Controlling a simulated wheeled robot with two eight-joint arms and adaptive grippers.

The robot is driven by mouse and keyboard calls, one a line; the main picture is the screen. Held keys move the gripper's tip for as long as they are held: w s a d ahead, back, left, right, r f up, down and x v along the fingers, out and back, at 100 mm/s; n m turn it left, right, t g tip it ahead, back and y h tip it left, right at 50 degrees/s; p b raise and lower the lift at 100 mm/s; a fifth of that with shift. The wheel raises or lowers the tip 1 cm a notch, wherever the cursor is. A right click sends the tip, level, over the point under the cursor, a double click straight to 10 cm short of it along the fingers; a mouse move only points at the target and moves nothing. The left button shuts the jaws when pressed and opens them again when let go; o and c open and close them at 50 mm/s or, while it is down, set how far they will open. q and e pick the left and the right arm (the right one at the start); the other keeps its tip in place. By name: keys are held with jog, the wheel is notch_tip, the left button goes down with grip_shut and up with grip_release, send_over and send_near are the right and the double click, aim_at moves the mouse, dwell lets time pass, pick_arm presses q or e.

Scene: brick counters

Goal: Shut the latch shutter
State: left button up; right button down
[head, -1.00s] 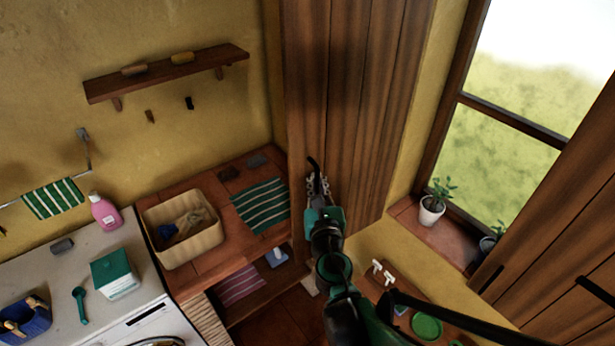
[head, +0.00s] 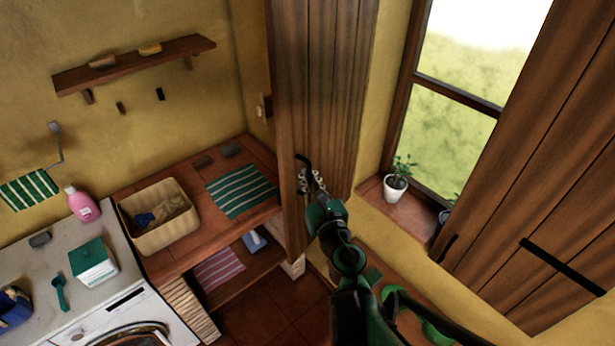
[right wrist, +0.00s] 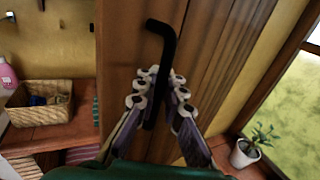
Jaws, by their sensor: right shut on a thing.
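A brown plank shutter leaf (head: 325,80) stands swung out from the wall, left of the window (head: 460,110). A bent black handle (right wrist: 161,60) is on its face; its hooked top also shows in the head view (head: 303,160). My right gripper (head: 312,182) is at this handle, and in the right wrist view its fingers (right wrist: 157,95) close around the handle's straight part from both sides. A second plank leaf (head: 530,170) stands open right of the window, with a black bar (head: 562,267) across it. My left gripper is out of view.
A white potted plant (head: 396,187) stands on the window sill (head: 378,198), between the leaves. Left of the near leaf, a brick counter (head: 190,225) holds a wicker basket (head: 157,225) and a striped cloth (head: 240,190). A washing machine stands farther left.

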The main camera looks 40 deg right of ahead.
jog(key=shift+a, duration=0.1)
jog(key=c, duration=1.9)
grip_release()
jog(key=shift+a, duration=0.1)
